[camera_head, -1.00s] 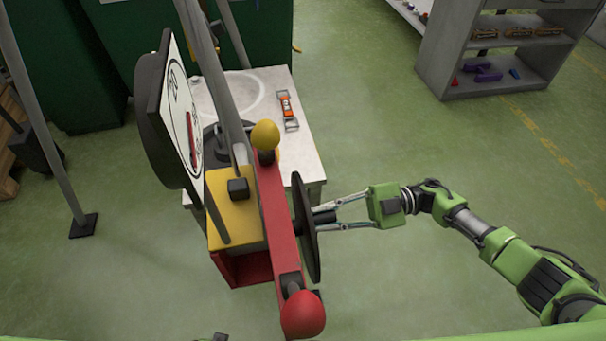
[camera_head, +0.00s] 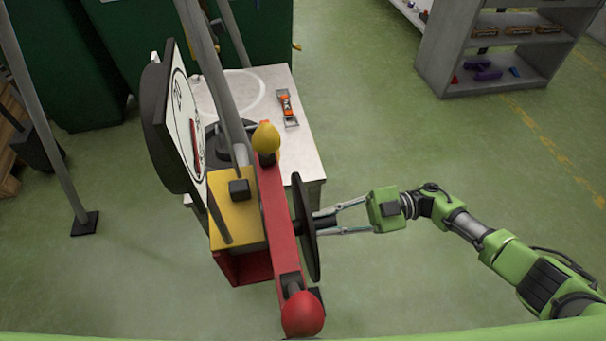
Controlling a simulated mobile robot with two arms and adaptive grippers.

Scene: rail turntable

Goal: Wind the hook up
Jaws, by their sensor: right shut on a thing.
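A crane-like machine with a red beam (camera_head: 277,222), a yellow block (camera_head: 234,222) and a grey mast stands left of centre. A dark disc wheel (camera_head: 306,228) on its right side carries a short black handle (camera_head: 325,222). My right gripper (camera_head: 338,219) comes in from the right, shut on this handle, its two thin fingers either side of it. A round white dial (camera_head: 186,122) with a red needle faces right on the machine's left. I cannot make out the hook. My left gripper is out of view.
A white table (camera_head: 300,145) behind the machine bears an orange object (camera_head: 286,107). A grey shelf (camera_head: 450,65) with small items stands at the back right. Yellow (camera_head: 266,138) and red (camera_head: 302,314) knobs stick up from the beam.

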